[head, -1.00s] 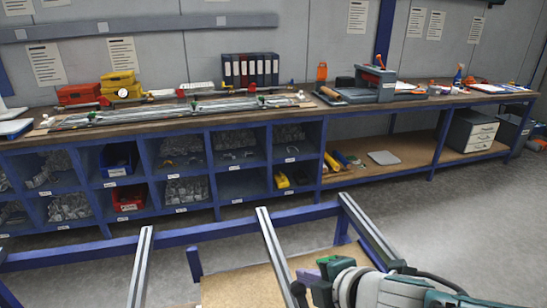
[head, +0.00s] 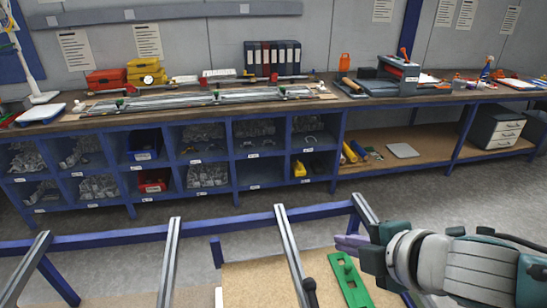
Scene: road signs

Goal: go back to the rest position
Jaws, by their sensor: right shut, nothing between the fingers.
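My right gripper (head: 350,243) comes in from the lower right. Its purple fingers are closed together, with nothing seen between them. They are just right of a metal rail of the near frame and above a green plate (head: 350,280). My left gripper is out of view.
A blue frame (head: 110,241) with metal rails (head: 291,251) and a wooden board (head: 250,280) is close in front. Beyond a strip of grey floor (head: 400,198) stands a long workbench (head: 210,104) with parts bins, orange and yellow boxes (head: 148,70) and binders (head: 272,58).

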